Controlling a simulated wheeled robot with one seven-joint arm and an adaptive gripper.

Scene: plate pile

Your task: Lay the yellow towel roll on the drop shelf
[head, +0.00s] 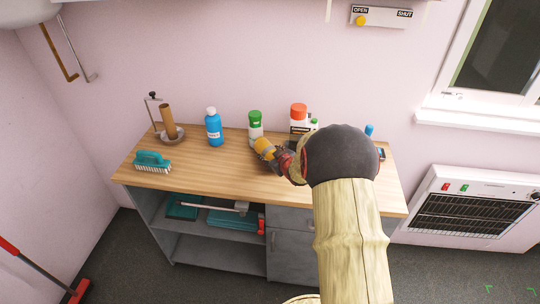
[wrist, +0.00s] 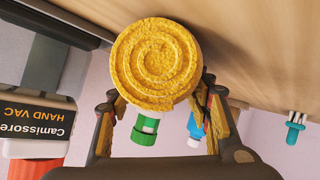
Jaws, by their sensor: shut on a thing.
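The yellow towel roll (head: 265,148) is held over the wooden counter, in front of the green-capped bottle. In the wrist view the roll (wrist: 155,65) shows its round end with a spiral. My gripper (head: 275,155) is shut on the roll, with one finger on each side in the wrist view (wrist: 160,98). The roll is close to the counter top; I cannot tell whether it touches. I cannot tell which surface is the drop shelf. An open shelf (head: 205,251) shows in the cabinet below the counter.
The wooden counter (head: 200,178) holds a teal brush (head: 152,161), an upright brown roll holder (head: 168,122), a blue bottle (head: 214,129), a green-capped bottle (head: 255,127) and a red-capped container (head: 298,117). My arm hides the counter's right part. The counter's left front is clear.

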